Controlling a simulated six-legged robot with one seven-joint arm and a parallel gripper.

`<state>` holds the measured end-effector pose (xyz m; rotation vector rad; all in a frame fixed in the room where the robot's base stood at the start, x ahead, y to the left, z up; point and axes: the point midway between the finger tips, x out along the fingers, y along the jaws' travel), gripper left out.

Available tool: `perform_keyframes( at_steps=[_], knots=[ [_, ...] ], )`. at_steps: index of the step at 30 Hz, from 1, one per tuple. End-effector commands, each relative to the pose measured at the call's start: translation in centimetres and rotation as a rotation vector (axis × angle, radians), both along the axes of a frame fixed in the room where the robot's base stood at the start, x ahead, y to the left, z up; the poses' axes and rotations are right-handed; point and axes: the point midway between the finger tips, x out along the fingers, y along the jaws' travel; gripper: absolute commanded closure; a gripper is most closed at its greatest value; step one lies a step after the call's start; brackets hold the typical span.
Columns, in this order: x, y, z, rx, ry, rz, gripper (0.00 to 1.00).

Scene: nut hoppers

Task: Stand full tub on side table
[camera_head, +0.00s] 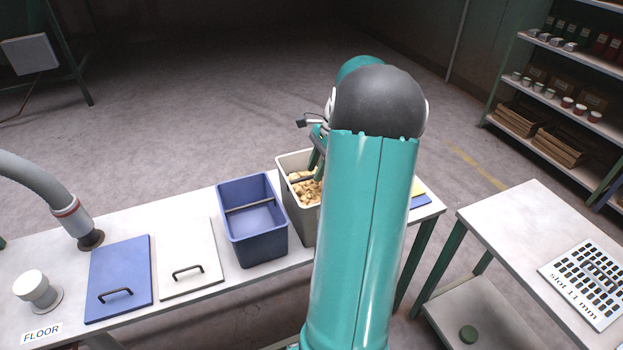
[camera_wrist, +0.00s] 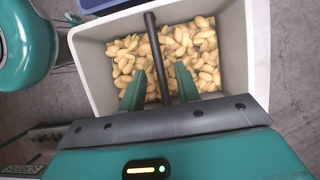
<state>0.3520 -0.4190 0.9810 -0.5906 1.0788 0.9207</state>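The full tub (camera_head: 288,172) is pale grey-white and holds many tan nuts; it stands upright on the long table beside the blue tub. In the wrist view the tub (camera_wrist: 95,72) shows from above, with a dark handle bar (camera_wrist: 151,38) across its opening. My gripper (camera_wrist: 159,72) is over the tub, its two green fingers apart on either side of the bar with gaps showing. I cannot tell how deep the fingers reach. In the head view my arm hides much of the tub and gripper. The side table (camera_head: 500,218) stands apart at the right.
An empty blue tub (camera_head: 265,240) with a bar is left of the full tub. Blue (camera_head: 120,270) and white (camera_head: 190,250) lids lie farther left. A slotted plate (camera_head: 590,285) lies on the side table's right part; its left part is clear. A gap separates the tables.

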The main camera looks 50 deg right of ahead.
Motion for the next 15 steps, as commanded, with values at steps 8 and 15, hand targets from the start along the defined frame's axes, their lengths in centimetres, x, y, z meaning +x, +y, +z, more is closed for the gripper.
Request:
perform_keyframes(
  at_steps=[8,15],
  knots=[
    [-0.9,-1.9,5.2,-0.003,-0.001,0.0,0.67],
    [-1.3,-2.4,6.7,0.0,0.001,0.0,0.67]
  ],
)
